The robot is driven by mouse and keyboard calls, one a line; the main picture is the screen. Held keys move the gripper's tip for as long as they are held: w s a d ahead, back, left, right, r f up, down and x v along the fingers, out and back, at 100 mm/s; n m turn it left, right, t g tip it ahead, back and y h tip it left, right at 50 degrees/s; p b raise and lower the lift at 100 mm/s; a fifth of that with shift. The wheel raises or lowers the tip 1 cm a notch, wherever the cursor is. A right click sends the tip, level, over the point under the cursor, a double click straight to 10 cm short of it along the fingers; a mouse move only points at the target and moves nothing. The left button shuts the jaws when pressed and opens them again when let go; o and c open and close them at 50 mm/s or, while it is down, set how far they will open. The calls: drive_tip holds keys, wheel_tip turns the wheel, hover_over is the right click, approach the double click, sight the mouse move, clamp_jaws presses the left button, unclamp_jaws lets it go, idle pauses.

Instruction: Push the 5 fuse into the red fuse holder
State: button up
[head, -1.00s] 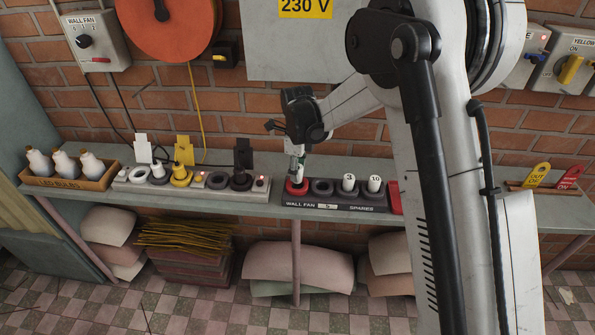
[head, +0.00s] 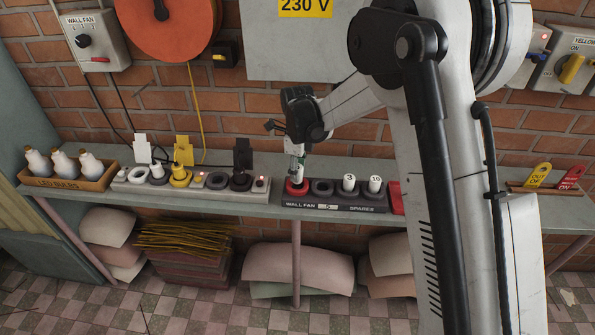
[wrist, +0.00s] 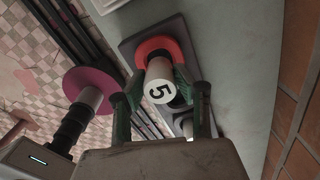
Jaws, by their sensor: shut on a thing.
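The 5 fuse (wrist: 159,91) is a white cylinder with a black 5 on its end. In the wrist view it stands between the fingers of my gripper (wrist: 161,110), which is shut on it. The red fuse holder (wrist: 152,49) is a red ring around or just beyond the fuse's far end. In the head view, my gripper (head: 297,158) is directly above the red holder (head: 297,187), at the left end of the dark fuse block (head: 330,207). The fingers hide most of the fuse there. I cannot tell how deep the fuse sits.
An empty dark holder (head: 322,187) is just right of the red one. Spare fuses marked 3 (head: 349,182) and 10 (head: 375,184) stand further right. A power strip with plugs (head: 190,181) lies to the left. The brick wall is close behind the shelf.

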drive_tip(key=shift+f+b, duration=1.35)
drive_tip(key=shift+f, duration=0.15)
idle(0.3)
drive_tip(key=o, duration=1.2)
drive_tip(key=shift+r, duration=0.1)
